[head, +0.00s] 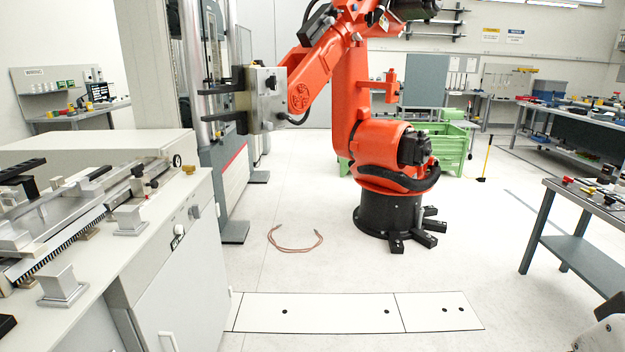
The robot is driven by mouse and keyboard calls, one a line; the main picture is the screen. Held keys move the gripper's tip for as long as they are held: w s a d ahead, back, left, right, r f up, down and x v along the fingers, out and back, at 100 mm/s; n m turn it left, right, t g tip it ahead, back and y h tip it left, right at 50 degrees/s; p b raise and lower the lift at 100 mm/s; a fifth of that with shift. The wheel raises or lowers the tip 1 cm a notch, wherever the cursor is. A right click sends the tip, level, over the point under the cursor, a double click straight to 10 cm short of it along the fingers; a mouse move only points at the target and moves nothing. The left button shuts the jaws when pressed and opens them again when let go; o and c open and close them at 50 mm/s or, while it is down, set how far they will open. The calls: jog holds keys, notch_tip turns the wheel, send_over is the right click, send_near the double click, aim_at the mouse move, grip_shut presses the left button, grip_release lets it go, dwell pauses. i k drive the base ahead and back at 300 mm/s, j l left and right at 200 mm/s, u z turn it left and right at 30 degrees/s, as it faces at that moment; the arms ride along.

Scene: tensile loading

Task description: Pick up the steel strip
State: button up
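I cannot make out a steel strip for certain. The left bench (183,262) carries a long metal rail fixture (75,222) with small grey blocks on it, and a flat strip-like piece could be among them but is too small to tell. The workbench at the right (560,195) holds small parts that I cannot identify.
A large orange robot arm (352,95) stands on a black base (388,215), its tool reaching left toward a tall machine (222,160). A reddish cable loop (296,250) and a white floor plate (330,312) lie on otherwise mostly clear floor. A green crate (447,150) stands behind.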

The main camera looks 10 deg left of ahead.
aim_at(72, 185)
jog(key=i+u, duration=0.35)
jog(key=i, duration=0.15)
jog(key=i+l+u, duration=0.15)
jog(key=i+u, duration=0.2)
jog(key=i+l+u, duration=0.3)
jog(key=i, duration=0.25)
